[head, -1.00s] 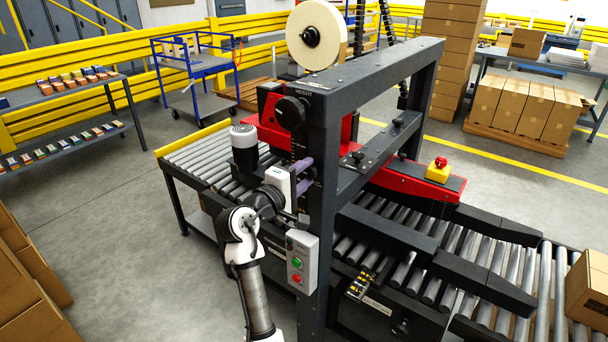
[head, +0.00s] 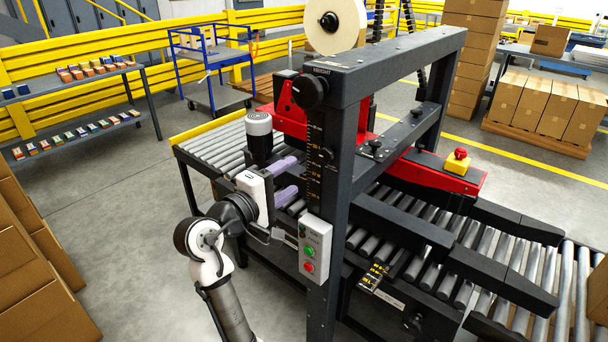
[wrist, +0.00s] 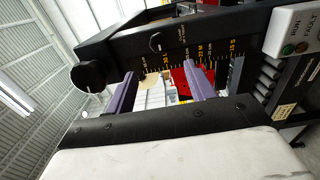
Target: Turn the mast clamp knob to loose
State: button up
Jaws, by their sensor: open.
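My gripper (head: 296,178) is open and empty, its two purple fingers pointing at the machine's dark mast. In the wrist view the fingers (wrist: 160,76) stand apart, with the mast's face beyond them. A small dark round knob with a pale mark (wrist: 155,42) sits on that face beside the yellow scale, with small lettering next to it that I cannot read surely; I take it for the mast clamp knob. It lies above the gap between the fingertips in the picture, not touched. In the head view it is a small dark spot (head: 327,153) right of the scale.
A larger black knob (head: 310,91) stands at the mast's top, also in the wrist view (wrist: 88,75). A grey button box (head: 315,249) is on the mast below my gripper. A motor with a white top (head: 259,138) stands close behind. Open floor lies left.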

jog(key=shift+v, duration=1.35)
